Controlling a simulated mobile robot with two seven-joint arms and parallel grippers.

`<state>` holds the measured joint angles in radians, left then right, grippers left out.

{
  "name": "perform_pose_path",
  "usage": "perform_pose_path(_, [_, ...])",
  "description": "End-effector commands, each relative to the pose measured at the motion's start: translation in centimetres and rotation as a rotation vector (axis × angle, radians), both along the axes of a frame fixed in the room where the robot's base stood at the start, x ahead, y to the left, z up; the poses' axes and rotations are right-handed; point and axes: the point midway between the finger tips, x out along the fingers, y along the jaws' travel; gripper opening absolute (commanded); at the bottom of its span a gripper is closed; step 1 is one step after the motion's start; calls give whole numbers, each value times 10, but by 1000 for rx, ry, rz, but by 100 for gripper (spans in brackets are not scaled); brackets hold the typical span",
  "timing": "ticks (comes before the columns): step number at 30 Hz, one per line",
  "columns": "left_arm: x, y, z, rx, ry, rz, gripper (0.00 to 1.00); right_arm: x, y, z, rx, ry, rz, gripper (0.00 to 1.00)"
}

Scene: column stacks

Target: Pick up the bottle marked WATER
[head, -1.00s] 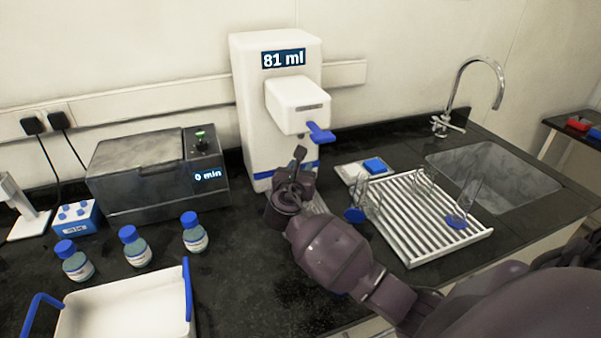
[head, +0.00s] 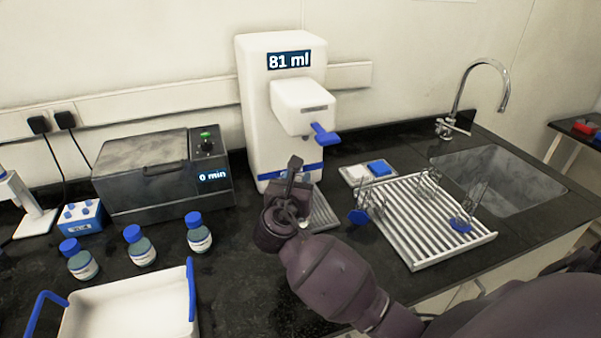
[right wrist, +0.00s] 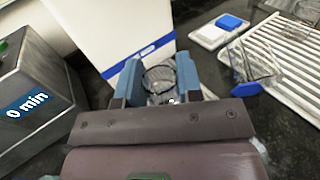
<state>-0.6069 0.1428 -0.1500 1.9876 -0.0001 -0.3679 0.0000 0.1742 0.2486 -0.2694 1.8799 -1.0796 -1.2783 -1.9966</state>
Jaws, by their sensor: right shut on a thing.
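Three small blue-capped bottles stand in a row at the left of the head view: the left one (head: 83,264), the middle one (head: 141,251) and the right one (head: 199,238). Their label wording is too small to read, so I cannot tell which is marked WATER. My right gripper (head: 294,182) is in front of the white dispenser, well to the right of the bottles. In the right wrist view its fingers (right wrist: 158,84) are shut on a clear glass vessel (right wrist: 160,76) with a round rim. In the head view the gripper largely hides that vessel. My left gripper is not in view.
The white dispenser (head: 258,110) reads 81 ml; its drip tray (head: 322,212) is beside my gripper. A grey bath (head: 145,172) reads 0 min. A white tray (head: 128,308) with blue handles lies front left. A drying rack (head: 425,225) with glassware and a sink (head: 500,178) are right.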

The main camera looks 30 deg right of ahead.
Motion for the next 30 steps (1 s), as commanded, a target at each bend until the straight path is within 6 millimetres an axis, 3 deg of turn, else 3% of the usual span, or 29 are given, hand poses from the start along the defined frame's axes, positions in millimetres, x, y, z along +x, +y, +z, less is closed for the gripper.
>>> perform_pose_path(18, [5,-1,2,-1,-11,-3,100,-45,50,0,1,-2,1,0])
perform_pose_path(30, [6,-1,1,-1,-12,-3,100,-64,69,0,1,-1,1,0])
